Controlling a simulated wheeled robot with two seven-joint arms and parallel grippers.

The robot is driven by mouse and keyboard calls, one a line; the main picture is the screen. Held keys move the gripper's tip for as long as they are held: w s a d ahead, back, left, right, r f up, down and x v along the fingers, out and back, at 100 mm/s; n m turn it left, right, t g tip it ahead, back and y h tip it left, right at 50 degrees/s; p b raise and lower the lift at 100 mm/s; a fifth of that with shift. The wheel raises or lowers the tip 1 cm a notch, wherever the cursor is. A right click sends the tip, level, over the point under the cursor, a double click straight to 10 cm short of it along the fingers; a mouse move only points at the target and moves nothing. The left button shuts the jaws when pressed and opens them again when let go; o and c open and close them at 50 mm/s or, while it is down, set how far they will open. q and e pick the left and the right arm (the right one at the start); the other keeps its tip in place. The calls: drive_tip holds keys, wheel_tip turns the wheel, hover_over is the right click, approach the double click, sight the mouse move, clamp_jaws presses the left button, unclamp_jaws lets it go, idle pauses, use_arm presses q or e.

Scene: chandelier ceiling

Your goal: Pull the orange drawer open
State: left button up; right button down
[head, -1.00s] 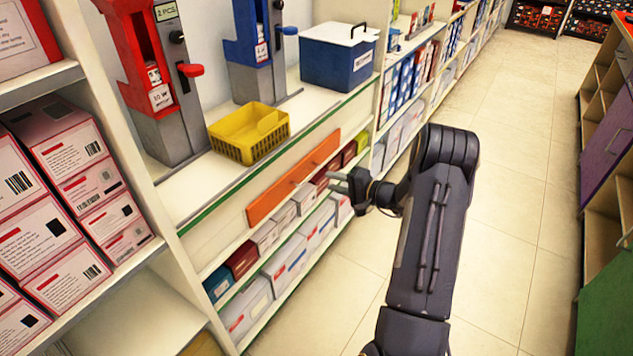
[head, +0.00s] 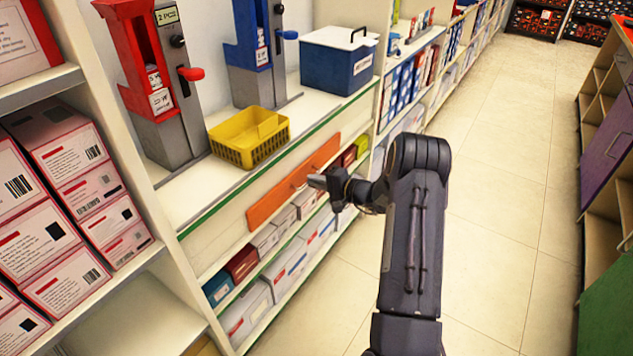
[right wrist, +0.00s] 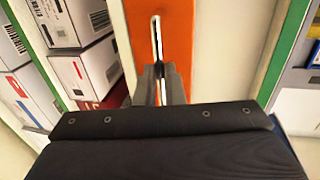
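The orange drawer (head: 293,182) is a narrow orange front under the counter of the left shelf unit. It looks flush with the unit, so closed. Its thin metal handle (right wrist: 156,38) runs along the middle of the front. My right gripper (head: 314,182) is at the drawer front, by the handle. In the right wrist view its two fingers (right wrist: 161,78) lie on either side of the handle, with only a narrow gap between them. I cannot tell whether they press on it. My left gripper is not in view.
A yellow basket (head: 249,137), a blue box (head: 338,62) and red and blue dispensers stand on the counter above. Boxes (head: 285,262) fill the shelves below the drawer. The tiled floor (head: 490,200) to the right is clear up to another shelf unit.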

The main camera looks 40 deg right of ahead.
idle(0.3)
drive_tip(key=f+b+v, duration=0.2)
drive_tip(key=b+v, duration=0.2)
drive_tip(key=v, duration=0.6)
drive_tip(key=s+f+b+v, duration=0.1)
drive_tip(key=b+v, duration=0.4)
drive_tip(key=v, duration=0.5)
drive_tip(key=shift+s+d+f, duration=0.15)
drive_tip(key=shift+s+f, duration=0.05)
drive_tip(key=shift+f, duration=0.45)
drive_tip(key=c, duration=1.5)
unclamp_jaws()
drive_tip(key=p+v, duration=0.1)
drive_tip(key=v, duration=0.6)
drive_tip(key=shift+s+d+r, duration=0.1)
drive_tip(key=shift+s, duration=0.25)
